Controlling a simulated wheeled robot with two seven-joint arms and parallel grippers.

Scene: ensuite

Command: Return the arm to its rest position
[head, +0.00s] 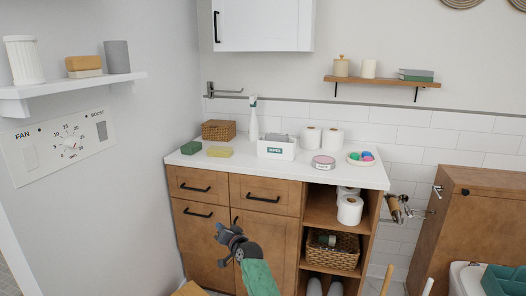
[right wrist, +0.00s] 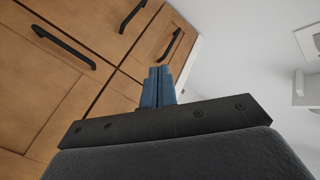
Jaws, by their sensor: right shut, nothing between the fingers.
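My right gripper (head: 219,241) is in front of the wooden cabinet (head: 278,227), at the height of its lower doors, with its green and dark arm coming up from the bottom of the head view. In the right wrist view its two blue fingers (right wrist: 158,86) are together with nothing between them. The cabinet's drawer fronts and black handles fill the left of that view, and I cannot tell the exact gap to them. My left gripper is not in view.
The white countertop (head: 330,178) holds a wicker box (head: 219,130), sponges, a white caddy (head: 276,148), toilet rolls and a small dish. A wall panel (head: 66,146) and shelf (head: 75,83) are at left. A wooden unit (head: 475,232) stands at right.

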